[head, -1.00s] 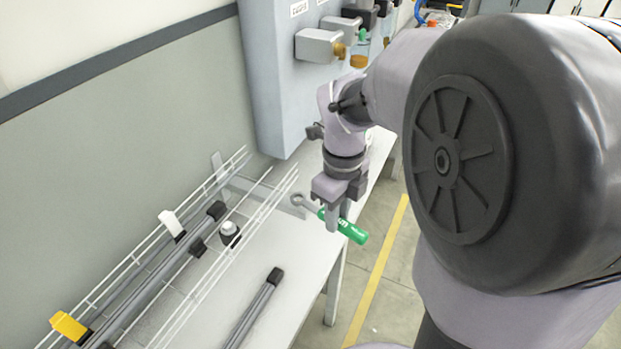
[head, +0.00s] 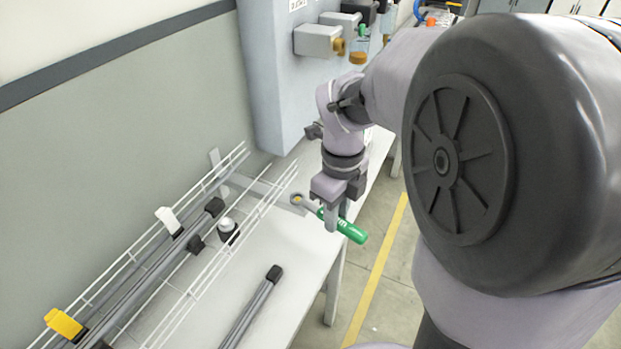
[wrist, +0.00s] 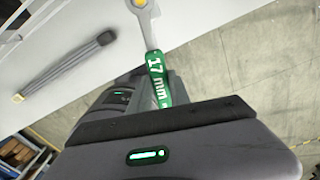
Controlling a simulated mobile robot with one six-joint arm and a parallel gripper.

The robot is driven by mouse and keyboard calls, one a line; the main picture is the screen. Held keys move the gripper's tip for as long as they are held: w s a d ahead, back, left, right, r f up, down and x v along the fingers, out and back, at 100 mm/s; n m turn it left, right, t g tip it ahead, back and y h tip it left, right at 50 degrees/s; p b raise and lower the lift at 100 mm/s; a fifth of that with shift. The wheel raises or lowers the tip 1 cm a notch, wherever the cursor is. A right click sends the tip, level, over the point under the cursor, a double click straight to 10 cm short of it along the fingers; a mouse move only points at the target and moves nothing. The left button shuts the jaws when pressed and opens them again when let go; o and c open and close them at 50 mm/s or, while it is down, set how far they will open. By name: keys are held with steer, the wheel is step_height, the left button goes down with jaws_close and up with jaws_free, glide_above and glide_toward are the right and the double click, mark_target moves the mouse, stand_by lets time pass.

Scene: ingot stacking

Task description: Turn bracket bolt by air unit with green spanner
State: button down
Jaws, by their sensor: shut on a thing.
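My gripper (head: 335,216) is shut on the green spanner (head: 351,231) by its handle, over the bench edge. The handle is marked 17 mm in the wrist view (wrist: 157,75). The spanner's grey ring end points left, over the end of a flat grey bracket (head: 262,187). A gold bolt head (head: 297,199) shows inside the ring; gold also shows there in the wrist view (wrist: 140,3). How deep the ring sits on the bolt cannot be told. The air unit (head: 318,40), grey with brass parts, is on the panel above.
A white wire tray (head: 165,285) with rods and a yellow-ended piece lies along the wall. A dark-capped rod pair (head: 250,308) lies on the white bench (head: 290,250). The floor beyond the bench edge is clear.

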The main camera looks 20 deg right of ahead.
steer(key=shift+f, duration=0.2)
steer(key=c, duration=2)
jaws_free()
steer(key=shift+r, duration=0.1)
steer(key=shift+c, duration=0.2)
jaws_close()
steer(key=shift+s+a+m+b, duration=0.15)
steer(key=shift+a+m+b, duration=0.4)
steer(key=shift+m+b, duration=0.1)
steer(key=shift+d+n+p, duration=0.3)
steer(key=shift+n, duration=0.05)
steer(key=shift+o, duration=0.6)
jaws_free()
jaws_close()
